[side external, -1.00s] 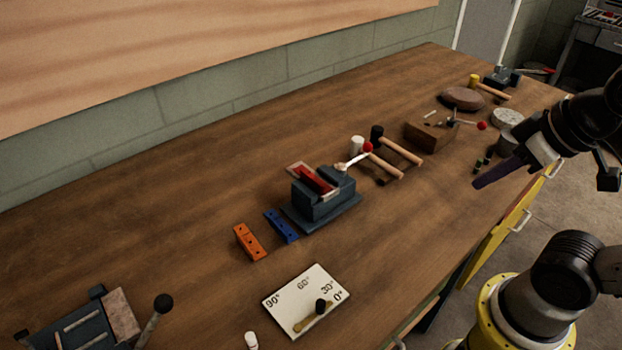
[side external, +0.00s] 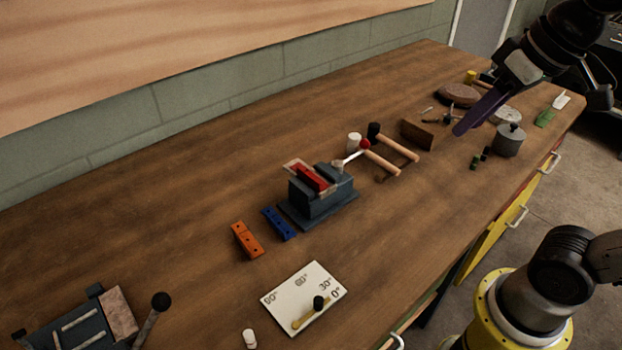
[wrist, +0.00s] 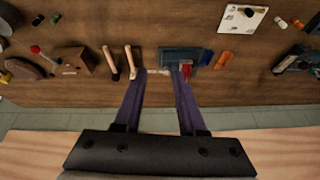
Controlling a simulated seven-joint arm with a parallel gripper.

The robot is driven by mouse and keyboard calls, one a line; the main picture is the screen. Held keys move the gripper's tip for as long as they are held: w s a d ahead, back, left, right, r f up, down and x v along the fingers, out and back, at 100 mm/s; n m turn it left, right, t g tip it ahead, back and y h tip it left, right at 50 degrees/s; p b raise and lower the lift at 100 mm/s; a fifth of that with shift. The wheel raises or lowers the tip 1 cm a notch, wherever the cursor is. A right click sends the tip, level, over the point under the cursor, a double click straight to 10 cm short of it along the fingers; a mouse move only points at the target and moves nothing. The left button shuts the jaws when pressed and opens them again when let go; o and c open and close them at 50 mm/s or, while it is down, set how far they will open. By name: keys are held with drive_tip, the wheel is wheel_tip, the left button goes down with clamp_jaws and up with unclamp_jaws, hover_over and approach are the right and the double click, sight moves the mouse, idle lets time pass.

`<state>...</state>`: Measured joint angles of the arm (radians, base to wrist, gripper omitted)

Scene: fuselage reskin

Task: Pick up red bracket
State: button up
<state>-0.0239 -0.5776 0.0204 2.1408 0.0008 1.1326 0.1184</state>
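The red bracket (side external: 312,178) sits in the jaws of a dark blue-grey vise (side external: 318,207) at mid-table in the side view. In the wrist view the bracket (wrist: 186,68) is a small red patch near the tip of the right finger, partly hidden, beside the vise (wrist: 180,56). My gripper (side external: 458,131) has purple fingers and hangs over the right part of the bench, well apart from the bracket. In the wrist view my gripper (wrist: 157,72) has its two fingers spread with nothing held between them.
An orange block (side external: 246,239) and a blue block (side external: 279,224) lie left of the vise. Hammers (side external: 390,158) lie right of it, near a brown block (side external: 417,134). An angle card (side external: 300,285) lies in front. A grey pot (side external: 508,140) stands at right. The back left bench is clear.

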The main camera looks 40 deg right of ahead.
drive_tip(key=w+a+r+g, duration=0.15)
drive_tip(key=w+r, duration=0.25)
drive_tip(key=w, duration=0.6)
drive_tip(key=n+g, duration=0.1)
drive_tip(key=g, duration=0.2)
hover_over(308, 175)
wheel_tip(308, 175, down, 17)
drive_tip(key=shift+f, duration=3.2)
clamp_jaws()
